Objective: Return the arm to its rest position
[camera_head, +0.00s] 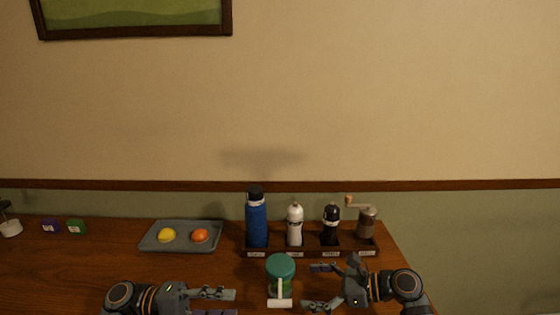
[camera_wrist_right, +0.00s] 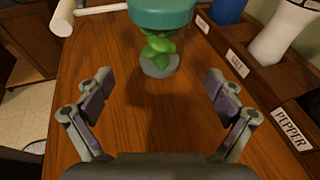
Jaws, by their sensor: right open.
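My right gripper (camera_head: 318,287) is open and empty, just right of a jar with a teal lid (camera_head: 281,267). In the right wrist view its open fingers (camera_wrist_right: 160,100) point toward the jar (camera_wrist_right: 160,50), which holds green pieces and stands upright on the wooden counter, beyond the fingertips and apart from them. My left gripper (camera_head: 228,303) is at the bottom of the head view, left of the jar. Its fingers are apart with nothing seen between them, and the lower one is cut by the frame edge.
A white T-shaped object (camera_head: 280,302) lies before the jar. Behind stands a labelled rack (camera_head: 312,254) with a blue bottle (camera_head: 257,225), white mill (camera_head: 295,228), black mill (camera_head: 330,228) and crank grinder (camera_head: 367,224). A grey tray (camera_head: 184,243) holds yellow and orange items. Counter ends right.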

